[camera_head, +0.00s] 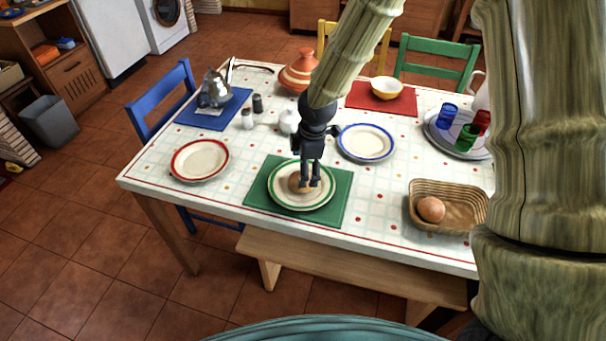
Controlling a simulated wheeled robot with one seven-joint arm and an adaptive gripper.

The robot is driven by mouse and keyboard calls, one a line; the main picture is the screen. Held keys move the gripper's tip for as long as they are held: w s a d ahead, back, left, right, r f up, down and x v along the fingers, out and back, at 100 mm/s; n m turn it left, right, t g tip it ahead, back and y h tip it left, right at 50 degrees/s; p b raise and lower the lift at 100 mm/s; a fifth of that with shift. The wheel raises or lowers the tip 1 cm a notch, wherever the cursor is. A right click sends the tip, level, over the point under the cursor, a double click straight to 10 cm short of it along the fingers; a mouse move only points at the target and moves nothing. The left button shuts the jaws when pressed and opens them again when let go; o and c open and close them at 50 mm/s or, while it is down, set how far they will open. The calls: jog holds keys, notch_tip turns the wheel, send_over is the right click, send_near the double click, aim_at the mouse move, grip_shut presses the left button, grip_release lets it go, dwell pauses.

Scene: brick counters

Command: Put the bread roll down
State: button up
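A brown bread roll (295,183) is at the middle of a white plate with a green rim (285,202). The plate lies on a green placemat (257,206) at the near side of the table. My gripper (311,185) points down over this plate, with its fingertips at the right side of the roll and partly in front of it. The fingers hide part of the roll. I cannot tell whether they grip it, or whether the roll rests fully on the plate. A second roll (431,209) lies in a wicker basket (467,207) at the right.
A red-rimmed plate (199,160) is at the left and a blue-rimmed plate (366,142) behind right. Shakers (257,104), a tagine pot (299,72), a bowl (386,89) and a tray with cups (448,140) stand farther back. A bench (345,272) runs along the near side.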

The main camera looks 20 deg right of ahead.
jog(key=shift+s+d+r, duration=0.1)
jog(key=shift+s+r, duration=0.05)
jog(key=shift+r, duration=0.85)
jog(key=shift+s+d+r, duration=0.1)
jog(key=shift+s+r, duration=0.05)
jog(key=shift+r, duration=0.8)
jog(key=shift+s+d+r, duration=0.1)
jog(key=shift+s+r, duration=0.05)
jog(key=shift+r, duration=0.85)
